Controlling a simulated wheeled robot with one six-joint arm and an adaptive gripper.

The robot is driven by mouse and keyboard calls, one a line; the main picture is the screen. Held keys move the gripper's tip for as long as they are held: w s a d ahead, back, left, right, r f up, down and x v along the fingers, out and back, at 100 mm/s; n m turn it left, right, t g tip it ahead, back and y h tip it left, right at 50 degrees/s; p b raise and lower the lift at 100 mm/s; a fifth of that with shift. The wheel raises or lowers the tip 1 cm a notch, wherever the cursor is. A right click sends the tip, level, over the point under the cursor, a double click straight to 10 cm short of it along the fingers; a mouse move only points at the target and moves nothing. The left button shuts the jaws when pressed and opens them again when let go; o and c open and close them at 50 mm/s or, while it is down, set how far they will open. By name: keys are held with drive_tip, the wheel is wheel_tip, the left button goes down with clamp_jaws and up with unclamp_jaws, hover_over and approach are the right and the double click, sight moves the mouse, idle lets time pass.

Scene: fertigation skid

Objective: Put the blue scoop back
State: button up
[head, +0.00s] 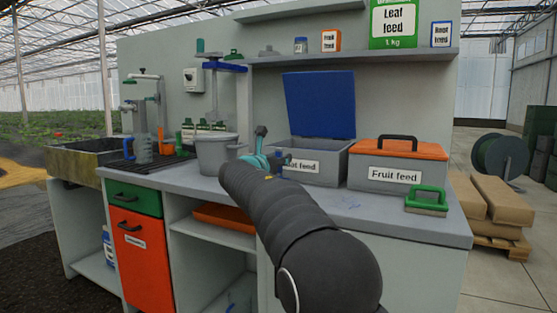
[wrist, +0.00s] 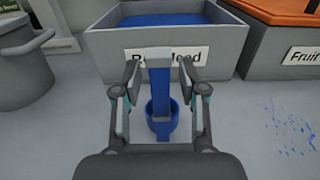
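The blue scoop (wrist: 160,78) is in the wrist view, its handle pointing up the picture and its round bowl (wrist: 160,122) lower down. My gripper (wrist: 160,72) has one finger on each side of the handle, with a narrow gap visible on both sides. The fingers look open around it. Whether the bowl rests on the worktop is unclear. In the head view my gripper (head: 265,153) is in front of the open grey Root feed box (head: 325,168); its blue lid (head: 320,103) stands up behind. The box also shows in the wrist view (wrist: 115,52), blue inside.
A grey bucket (head: 214,155) stands left of my gripper. The Fruit feed box (head: 392,178), with an orange lid, stands to the right. A green-handled brush (head: 427,201) lies near the worktop's right end. Blue specks (wrist: 293,128) mark the bare worktop in front of the boxes.

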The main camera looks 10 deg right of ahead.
drive_tip(key=v, duration=1.2)
drive_tip(key=shift+r+b, duration=0.15)
drive_tip(key=shift+b, duration=0.2)
drive_tip(key=s+d+f+m+g+y, duration=0.25)
drive_tip(key=s+d+f+m, duration=0.4)
drive_tip(key=s, duration=0.35)
drive_tip(key=s+d+f+m+g+y, duration=0.1)
drive_tip(key=s+d+f+m+g, duration=0.45)
drive_tip(key=s, duration=0.45)
drive_tip(key=s+a+f+m+y, duration=0.2)
drive_tip(key=s+f+m+y, duration=0.1)
drive_tip(key=s+f+m, duration=0.5)
drive_tip(key=s+a+f+m+g+y, duration=0.1)
drive_tip(key=s+f+m+y, duration=0.3)
drive_tip(key=s, duration=1)
wheel_tip(320, 180, down, 4)
drive_tip(key=a+m, duration=0.1)
drive_tip(key=m, duration=0.3)
drive_tip(key=shift+s+m, duration=0.4)
